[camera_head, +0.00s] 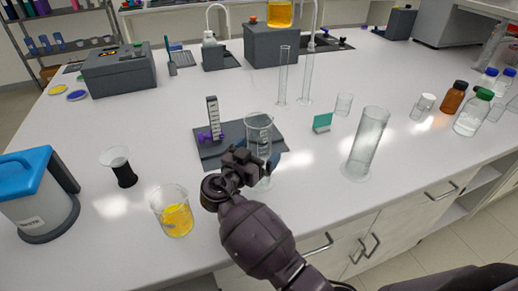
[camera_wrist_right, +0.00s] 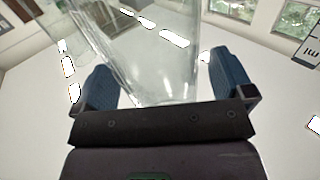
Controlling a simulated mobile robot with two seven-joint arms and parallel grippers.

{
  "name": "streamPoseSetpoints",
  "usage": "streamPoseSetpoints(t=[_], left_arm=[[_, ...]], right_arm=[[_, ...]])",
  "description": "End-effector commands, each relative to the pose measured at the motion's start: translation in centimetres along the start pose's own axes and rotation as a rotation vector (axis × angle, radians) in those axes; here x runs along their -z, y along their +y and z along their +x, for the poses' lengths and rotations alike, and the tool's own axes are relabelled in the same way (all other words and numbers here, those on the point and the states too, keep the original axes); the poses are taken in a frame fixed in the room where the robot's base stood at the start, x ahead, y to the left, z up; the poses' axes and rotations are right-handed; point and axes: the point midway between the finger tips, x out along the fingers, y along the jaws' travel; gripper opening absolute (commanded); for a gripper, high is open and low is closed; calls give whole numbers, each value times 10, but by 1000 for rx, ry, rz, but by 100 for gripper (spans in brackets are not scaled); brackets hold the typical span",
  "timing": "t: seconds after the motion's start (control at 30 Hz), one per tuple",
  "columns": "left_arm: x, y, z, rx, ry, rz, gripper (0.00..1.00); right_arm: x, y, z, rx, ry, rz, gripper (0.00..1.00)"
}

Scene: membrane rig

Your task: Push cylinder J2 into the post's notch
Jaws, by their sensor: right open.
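A clear glass cylinder (camera_head: 258,133) stands at the front right of a dark base plate; no J2 label is readable on it. A post (camera_head: 213,118) with a pale scale stands on the plate (camera_head: 208,153), with a purple holder at its foot. The notch itself is too small to make out. My right gripper (camera_head: 253,163) is at the cylinder's lower part and hides some of it. In the right wrist view, the gripper's blue fingers (camera_wrist_right: 165,83) are open, with the glass cylinder (camera_wrist_right: 160,45) between them. My left gripper is not in view.
A wide glass cylinder (camera_head: 366,147) stands to the right, with a small teal sign (camera_head: 322,122) nearby. A beaker of yellow liquid (camera_head: 174,216) and a dark-based cup (camera_head: 123,172) stand to the left. Two thin cylinders (camera_head: 305,80) stand behind.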

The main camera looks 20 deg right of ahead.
Motion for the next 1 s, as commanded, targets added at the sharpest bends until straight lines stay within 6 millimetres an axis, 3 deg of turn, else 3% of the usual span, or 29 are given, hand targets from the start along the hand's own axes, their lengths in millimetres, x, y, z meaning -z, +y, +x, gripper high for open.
streamPoseSetpoints(t=[0.5, 0.9, 1.0], left_arm=[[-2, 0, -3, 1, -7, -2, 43], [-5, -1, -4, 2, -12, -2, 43], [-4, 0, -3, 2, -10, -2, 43]], right_arm=[[0, 0, -3, -1, 0, 0, 99], [0, 0, -2, -1, 0, 0, 38], [0, 0, -2, -1, 0, 1, 36]])
